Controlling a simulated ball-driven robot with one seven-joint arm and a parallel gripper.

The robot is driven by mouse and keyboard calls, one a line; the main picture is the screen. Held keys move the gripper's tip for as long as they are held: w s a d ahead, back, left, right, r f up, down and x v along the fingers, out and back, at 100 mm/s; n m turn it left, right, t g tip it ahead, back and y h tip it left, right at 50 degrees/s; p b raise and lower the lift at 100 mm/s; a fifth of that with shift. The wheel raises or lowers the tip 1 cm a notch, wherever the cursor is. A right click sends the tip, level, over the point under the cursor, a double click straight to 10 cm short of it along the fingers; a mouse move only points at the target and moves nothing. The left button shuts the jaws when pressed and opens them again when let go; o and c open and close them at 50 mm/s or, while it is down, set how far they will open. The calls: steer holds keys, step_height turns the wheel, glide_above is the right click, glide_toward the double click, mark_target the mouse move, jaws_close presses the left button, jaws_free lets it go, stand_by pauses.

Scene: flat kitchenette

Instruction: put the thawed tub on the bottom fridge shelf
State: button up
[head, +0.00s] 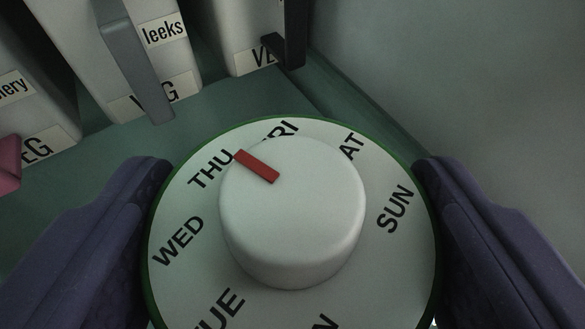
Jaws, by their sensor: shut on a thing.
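A round white lid with a green rim (190,262) fills the lower middle of the head view, seen from above. Day names run around it and a raised white knob (292,225) stands at its centre. The knob's red mark points between THU and FRI. I take this for the tub; its side walls are hidden under the lid. My gripper (293,235) is shut on it, one purple finger on each side of the rim. The tub is in front of a green shelf surface (230,95); whether it touches that surface I cannot tell.
Several white boxes stand at the back left, including one labelled leeks (150,50) and one with a dark clip (255,35). A pink thing (8,162) shows at the left edge. A plain grey wall (460,80) closes the right side.

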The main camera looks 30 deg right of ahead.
step_height(320, 180, down, 4)
steer(key=shift+w+r, duration=0.1)
steer(key=shift+r, duration=0.1)
steer(key=shift+s, duration=0.2)
steer(key=shift+f, duration=0.15)
steer(key=o, duration=1.2)
